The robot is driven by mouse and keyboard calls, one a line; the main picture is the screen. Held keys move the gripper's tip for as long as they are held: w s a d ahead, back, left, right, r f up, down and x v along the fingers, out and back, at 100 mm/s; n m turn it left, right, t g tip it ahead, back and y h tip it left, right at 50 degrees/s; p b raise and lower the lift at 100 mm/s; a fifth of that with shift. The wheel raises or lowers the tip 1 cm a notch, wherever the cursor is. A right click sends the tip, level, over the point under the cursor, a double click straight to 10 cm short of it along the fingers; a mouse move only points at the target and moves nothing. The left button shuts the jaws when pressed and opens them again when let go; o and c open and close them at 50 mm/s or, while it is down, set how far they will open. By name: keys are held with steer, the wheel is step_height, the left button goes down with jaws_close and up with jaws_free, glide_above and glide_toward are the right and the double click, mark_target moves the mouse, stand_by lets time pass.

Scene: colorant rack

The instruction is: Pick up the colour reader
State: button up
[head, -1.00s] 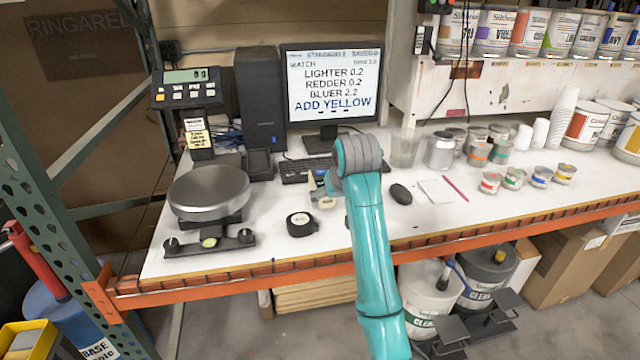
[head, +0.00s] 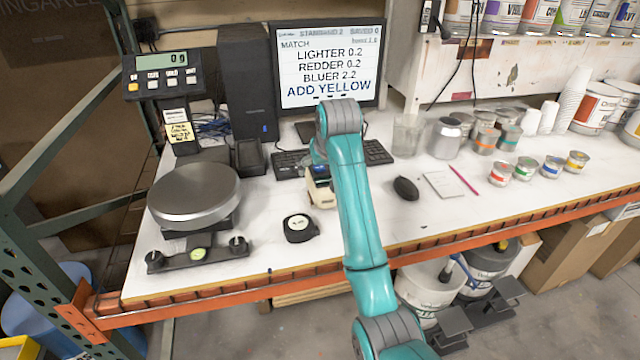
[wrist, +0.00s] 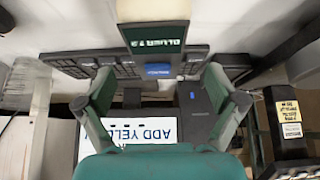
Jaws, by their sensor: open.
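The colour reader (head: 322,194) is a small cream device with a dark screen and a blue part. It rests on the white worktop in front of the keyboard, partly hidden by my arm in the head view. In the wrist view the colour reader (wrist: 153,37) is upside down at top centre, its screen and blue button facing the camera. My gripper (wrist: 160,85) is open and empty. Its two teal fingers stand left and right of the reader's line, with gaps between them and it. In the head view my arm hides most of the gripper.
The keyboard (head: 378,152) and monitor (head: 327,62) stand behind. A scale (head: 194,196) is at left, a mouse (head: 406,188) at right. An orange beam (head: 240,298) runs along the worktop's front.

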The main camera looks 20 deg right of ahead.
mark_target(320, 170)
steer(key=shift+x, duration=2.95)
steer(key=shift+w+d, duration=0.1)
steer(key=shift+d, duration=0.05)
steer(key=c, duration=1.5)
steer(key=shift+r, duration=0.1)
jaws_close()
steer(key=shift+r, duration=0.15)
